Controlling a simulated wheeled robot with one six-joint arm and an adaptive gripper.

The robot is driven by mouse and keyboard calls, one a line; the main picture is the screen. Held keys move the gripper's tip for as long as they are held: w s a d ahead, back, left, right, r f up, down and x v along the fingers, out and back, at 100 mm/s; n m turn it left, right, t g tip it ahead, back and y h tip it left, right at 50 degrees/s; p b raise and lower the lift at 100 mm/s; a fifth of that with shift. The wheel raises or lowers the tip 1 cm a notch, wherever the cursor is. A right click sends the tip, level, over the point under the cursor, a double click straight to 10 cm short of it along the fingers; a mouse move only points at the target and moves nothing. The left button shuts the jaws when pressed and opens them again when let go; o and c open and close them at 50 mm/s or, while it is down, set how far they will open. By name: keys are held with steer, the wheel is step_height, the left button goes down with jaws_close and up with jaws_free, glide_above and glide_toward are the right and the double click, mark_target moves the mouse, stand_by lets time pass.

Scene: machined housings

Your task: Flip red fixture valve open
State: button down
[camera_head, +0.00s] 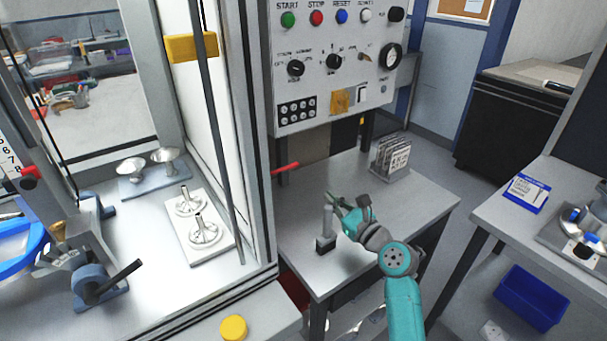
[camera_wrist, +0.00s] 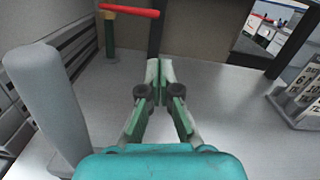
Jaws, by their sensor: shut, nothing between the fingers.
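The red valve handle (camera_head: 285,168) is a short red bar that sticks out beside the frame post of the enclosure, at the back left of the small metal table. In the wrist view the red handle (camera_wrist: 132,11) lies nearly level across the top of a brass-and-green stem (camera_wrist: 109,38), ahead and to the left of the fingers. My gripper (camera_head: 338,200) is over the table, in front of the handle and to its right, apart from it. In the wrist view my gripper (camera_wrist: 159,78) has its fingertips together with nothing between them.
A grey upright post on a black base (camera_head: 326,243) stands close beside my gripper; the grey post (camera_wrist: 48,105) fills the wrist view's left. A rack of labelled plates (camera_head: 390,158) stands at the table's back right. The control panel (camera_head: 335,60) hangs above. The table's middle is clear.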

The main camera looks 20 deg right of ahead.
steer(key=x, duration=1.3)
steer(key=shift+r, duration=0.15)
steer(key=a+r+n, duration=0.1)
steer(key=r+n, duration=0.2)
steer(key=n, duration=0.1)
steer(key=s+a+r+n, duration=0.1)
steer(key=a+r+n, duration=0.1)
steer(key=r+n, duration=0.2)
steer(key=a+r+n, duration=0.1)
steer(key=r+n, duration=0.3)
steer(key=n, duration=0.1)
steer(key=shift+s+a+n+g+y, duration=0.2)
steer(key=shift+n+g+y, duration=0.1)
steer(key=shift+n, duration=0.1)
steer(key=shift+s+a+r+n, duration=0.15)
steer(key=shift+a+r+n, duration=0.1)
steer(key=shift+a+n, duration=0.3)
steer(key=shift+s+a+r+n, duration=0.25)
steer(key=shift+a+n, duration=0.2)
steer(key=shift+n, duration=0.2)
steer(key=shift+s+a+r+n, duration=0.1)
steer(key=shift+a+r+n, duration=0.15)
steer(key=shift+a+n, duration=0.3)
steer(key=shift+s, duration=0.1)
